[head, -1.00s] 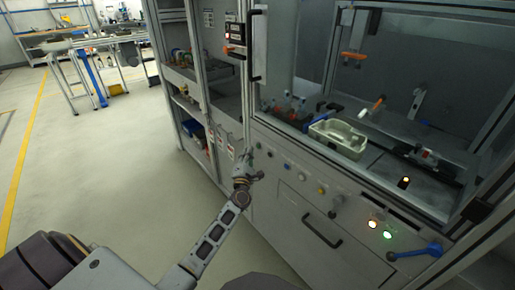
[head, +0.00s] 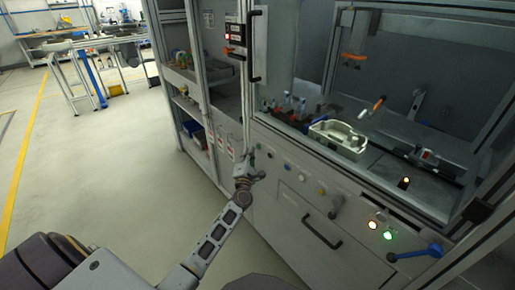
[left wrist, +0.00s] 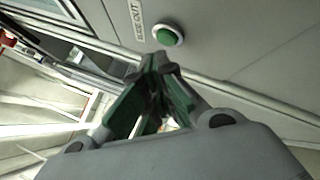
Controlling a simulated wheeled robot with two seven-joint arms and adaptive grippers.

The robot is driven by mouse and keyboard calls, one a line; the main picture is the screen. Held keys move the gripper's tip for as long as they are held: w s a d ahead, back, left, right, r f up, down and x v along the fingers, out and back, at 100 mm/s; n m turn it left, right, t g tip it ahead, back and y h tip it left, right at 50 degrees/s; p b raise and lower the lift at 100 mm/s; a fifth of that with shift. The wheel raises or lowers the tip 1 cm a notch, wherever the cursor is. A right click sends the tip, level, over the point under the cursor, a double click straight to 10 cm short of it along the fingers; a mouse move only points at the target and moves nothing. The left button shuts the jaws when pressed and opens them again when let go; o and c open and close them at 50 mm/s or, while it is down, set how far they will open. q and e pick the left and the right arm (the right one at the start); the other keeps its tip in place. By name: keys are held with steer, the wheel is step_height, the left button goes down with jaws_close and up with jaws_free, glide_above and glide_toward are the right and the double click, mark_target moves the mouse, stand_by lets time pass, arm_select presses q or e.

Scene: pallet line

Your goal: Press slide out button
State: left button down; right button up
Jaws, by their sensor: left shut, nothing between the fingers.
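The slide out button is a round green button (left wrist: 168,36) in a pale ring. It is on the grey machine panel in the left wrist view, beside a label (left wrist: 138,18) reading "SLIDE OUT". My left gripper (left wrist: 161,66) is shut and empty, with its fingertips just below the button in that view. I cannot tell the exact gap; no contact shows. My right gripper is not in view.
Open floor (head: 110,180) lies to the left.

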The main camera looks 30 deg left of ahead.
arm_select(q)
steer(key=shift+w+d, duration=0.35)
steer(key=shift+w, duration=0.45)
stand_by(1.9)
steer(key=shift+s, duration=0.15)
steer(key=shift+s+a, duration=0.3)
steer(key=shift+s, duration=0.35)
stand_by(0.4)
steer(key=shift+s+a+p, duration=0.15)
steer(key=shift+s+a, duration=0.15)
steer(key=shift+s, duration=0.45)
steer(key=shift+s+a+p, duration=0.15)
steer(key=shift+s+a, duration=0.2)
steer(key=shift+s, duration=0.45)
steer(key=shift+s+a+p, duration=0.15)
steer(key=shift+s+a, duration=0.15)
steer(key=shift+s, duration=0.45)
